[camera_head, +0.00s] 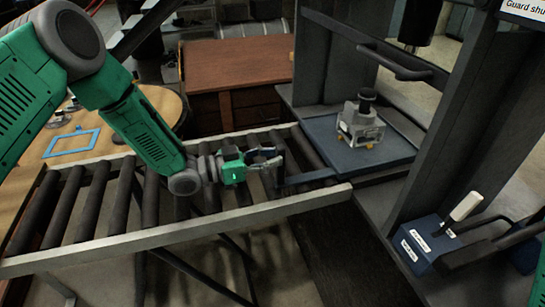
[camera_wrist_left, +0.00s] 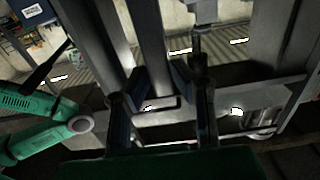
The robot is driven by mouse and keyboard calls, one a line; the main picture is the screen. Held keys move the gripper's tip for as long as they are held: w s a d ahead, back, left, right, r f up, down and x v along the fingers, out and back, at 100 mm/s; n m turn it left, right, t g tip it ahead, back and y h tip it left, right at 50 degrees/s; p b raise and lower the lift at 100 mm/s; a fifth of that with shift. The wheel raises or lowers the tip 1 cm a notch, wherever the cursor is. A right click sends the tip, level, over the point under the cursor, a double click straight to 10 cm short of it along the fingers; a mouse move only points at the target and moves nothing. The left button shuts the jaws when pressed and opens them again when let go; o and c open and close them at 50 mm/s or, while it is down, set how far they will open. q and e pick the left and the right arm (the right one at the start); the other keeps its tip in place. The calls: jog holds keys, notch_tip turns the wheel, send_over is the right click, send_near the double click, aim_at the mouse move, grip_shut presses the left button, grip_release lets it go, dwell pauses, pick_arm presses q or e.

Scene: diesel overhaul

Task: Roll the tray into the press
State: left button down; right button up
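The flat blue tray (camera_head: 322,132) lies level on the bed of the press (camera_head: 472,110), between its grey uprights. A grey and white metal part (camera_head: 362,126) with a dark round top stands upright on the tray. A dark blue handle (camera_head: 308,178) reaches from the tray's left side over the rollers. My left gripper (camera_head: 274,160) is above the rollers at the handle's outer end. Its fingers also show in the left wrist view (camera_wrist_left: 162,108), set apart; contact with the handle cannot be told. My right gripper is not clearly visible.
The roller conveyor (camera_head: 165,236) leads from the left to the press bed, with grey side rails. A blue pump box (camera_head: 427,246) with a white-gripped lever stands at the right. A wooden table with a blue frame (camera_head: 72,143) and a brown cabinet (camera_head: 238,65) stand behind.

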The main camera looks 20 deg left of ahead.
pick_arm(q)
jog(key=b+x, duration=0.6)
jog(key=x, duration=0.7)
jog(key=shift+w+d+f, duration=0.1)
jog(key=shift+d+f, duration=0.05)
jog(key=shift+d+r, duration=0.2)
jog(key=shift+r, duration=0.05)
jog(key=shift+w+a+r, duration=0.15)
jog(key=shift+w+a, duration=0.1)
jog(key=shift+a, duration=0.1)
jog(key=shift+d, duration=0.15)
jog(key=c, duration=1.4)
grip_release()
jog(key=shift+d, duration=0.3)
jog(key=shift+w+d+f, duration=0.3)
jog(key=shift+w+d, duration=0.1)
jog(key=shift+d, duration=0.3)
jog(key=shift+s+r, duration=0.1)
jog(key=shift+s, duration=0.1)
jog(key=v, duration=0.5)
jog(key=shift+w+a, duration=0.35)
jog(key=v, duration=0.4)
jog(key=shift+s+a, duration=0.2)
jog(key=shift+s, duration=0.15)
jog(key=shift+s+a, duration=0.1)
jog(key=shift+s, duration=0.55)
